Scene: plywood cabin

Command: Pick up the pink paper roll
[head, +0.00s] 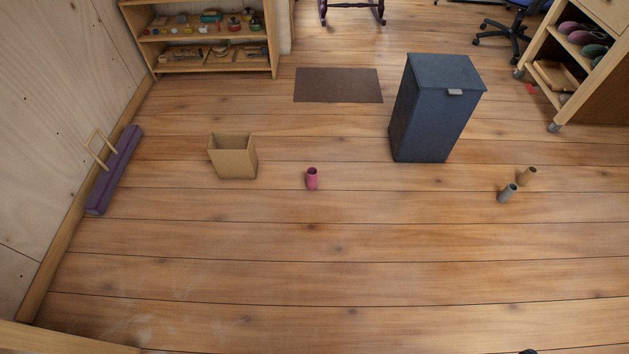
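The pink paper roll (312,180) stands upright on the plank floor, near the middle of the head view. It is a short hollow tube with a dark opening at its top. Nothing touches it. Bare floor lies all around it. My gripper cannot be made out. A small dark shape shows at the bottom edge, right of centre, too cut off to identify.
An open tan box (233,160) stands left of the roll. A tall dark blue bin (432,110) stands behind right. Grey (507,193) and brown (527,177) rolls stand further right. A brown mat (338,86) lies behind. The near floor is clear.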

